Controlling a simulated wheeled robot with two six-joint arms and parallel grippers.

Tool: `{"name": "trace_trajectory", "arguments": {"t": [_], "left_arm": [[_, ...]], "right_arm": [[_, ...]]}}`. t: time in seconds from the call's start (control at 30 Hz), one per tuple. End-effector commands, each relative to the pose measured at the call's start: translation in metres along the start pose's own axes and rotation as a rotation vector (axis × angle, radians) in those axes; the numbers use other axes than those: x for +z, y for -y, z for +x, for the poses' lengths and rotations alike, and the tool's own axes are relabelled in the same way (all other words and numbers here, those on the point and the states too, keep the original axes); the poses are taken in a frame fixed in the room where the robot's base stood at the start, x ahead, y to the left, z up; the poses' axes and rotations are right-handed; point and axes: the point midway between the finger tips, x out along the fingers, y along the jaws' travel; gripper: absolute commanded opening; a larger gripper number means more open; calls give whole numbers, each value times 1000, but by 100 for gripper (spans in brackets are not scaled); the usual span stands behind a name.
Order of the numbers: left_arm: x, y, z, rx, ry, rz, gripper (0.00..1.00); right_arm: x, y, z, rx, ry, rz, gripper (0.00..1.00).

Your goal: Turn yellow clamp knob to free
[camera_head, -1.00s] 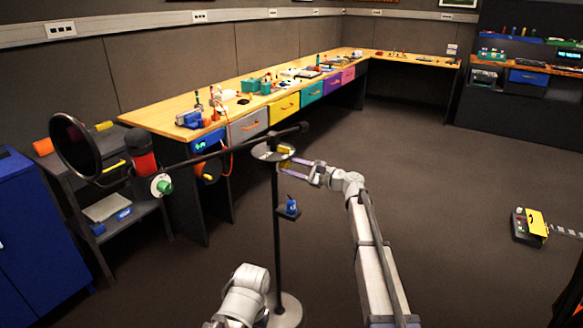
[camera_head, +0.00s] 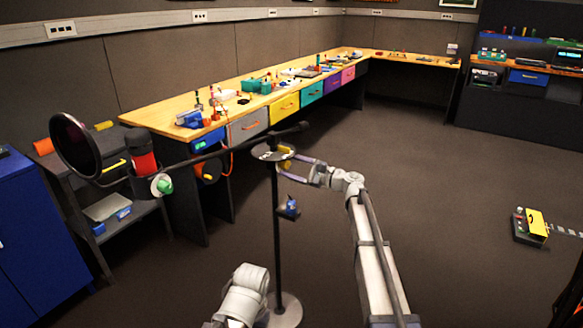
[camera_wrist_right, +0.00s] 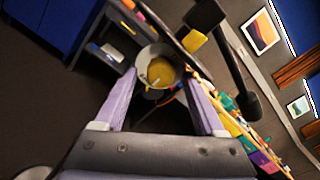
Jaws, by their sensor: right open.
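The yellow clamp knob (camera_head: 286,158) sits at the clamp near the top of the dark stand pole (camera_head: 277,235), beside a round pale disc (camera_head: 268,152). My right gripper (camera_head: 283,166) is open, and its purple fingers reach toward the knob from the right. In the right wrist view the yellow knob (camera_wrist_right: 160,72) shows round with a pale ring behind it. It lies between and just beyond the two open fingertips (camera_wrist_right: 166,92). I cannot tell if either finger touches it. My left arm shows at the bottom, but its gripper is out of view.
A boom (camera_head: 225,150) carries a red-and-black microphone (camera_head: 143,155) and a round black filter (camera_head: 74,146) to the left. A small shelf (camera_head: 290,217) with a blue item (camera_head: 291,207) juts from the pole. The workbench (camera_head: 165,118) stands behind.

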Motion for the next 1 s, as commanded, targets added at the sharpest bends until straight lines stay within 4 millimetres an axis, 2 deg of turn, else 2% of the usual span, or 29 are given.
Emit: {"name": "trace_trajectory", "arguments": {"t": [0.17, 0.27, 0.5, 0.7, 1.0], "left_arm": [[0, 0, 0, 0, 0, 0, 59], [0, 0, 0, 0, 0, 0, 59], [0, 0, 0, 0, 0, 0, 59], [0, 0, 0, 0, 0, 0, 59], [0, 0, 0, 0, 0, 0, 59]], "right_arm": [[0, 0, -1, 0, 0, 0, 72], [0, 0, -8, -2, -1, 0, 72], [0, -1, -48, -2, -1, 0, 72], [0, 0, -71, -1, -1, 0, 72], [0, 0, -78, 0, 0, 0, 72]]}}
